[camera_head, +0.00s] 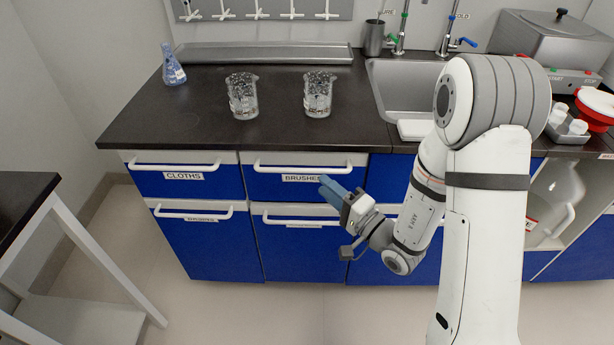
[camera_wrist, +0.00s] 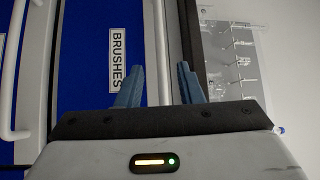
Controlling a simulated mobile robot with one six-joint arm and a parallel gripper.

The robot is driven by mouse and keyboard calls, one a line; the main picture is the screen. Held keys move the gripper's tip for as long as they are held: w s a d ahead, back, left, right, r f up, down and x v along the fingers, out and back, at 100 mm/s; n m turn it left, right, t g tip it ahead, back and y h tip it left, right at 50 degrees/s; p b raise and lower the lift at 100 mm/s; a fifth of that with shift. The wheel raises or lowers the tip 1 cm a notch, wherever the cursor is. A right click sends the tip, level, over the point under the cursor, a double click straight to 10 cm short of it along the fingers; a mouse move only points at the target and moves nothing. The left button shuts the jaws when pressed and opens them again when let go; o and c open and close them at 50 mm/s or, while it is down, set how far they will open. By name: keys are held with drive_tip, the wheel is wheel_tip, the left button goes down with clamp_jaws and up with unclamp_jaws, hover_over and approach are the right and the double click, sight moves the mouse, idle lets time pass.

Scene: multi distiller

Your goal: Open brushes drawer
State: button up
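The brushes drawer (camera_head: 268,184) is a blue front with a white top strip, left of centre in the head view, and looks closed. Its "BRUSHES" label (camera_head: 300,178) also shows in the wrist view (camera_wrist: 117,60). Its white bar handle (camera_head: 303,169) runs across the top of the front. My gripper (camera_head: 327,184) has blue fingers and is near the right part of this handle. In the wrist view my gripper (camera_wrist: 160,82) is open, and the handle (camera_wrist: 160,45) lines up between the fingertips. I cannot tell if they touch it or how far away it is.
The cloths drawer (camera_head: 187,181) is to the left, with its own handle. More handled blue fronts are below. Above, the dark worktop (camera_head: 200,128) holds two beakers (camera_head: 242,97) (camera_head: 318,95), a flask (camera_head: 173,68) and a sink (camera_head: 398,85). A side table (camera_head: 25,205) stands at left.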

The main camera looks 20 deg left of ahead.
sight(307, 169)
drive_tip(key=x, duration=0.7)
drive_tip(key=shift+w+a+r, duration=0.1)
drive_tip(key=shift+w+a, duration=0.1)
drive_tip(key=shift+c, duration=0.4)
clamp_jaws()
drive_tip(key=shift+d, duration=0.1)
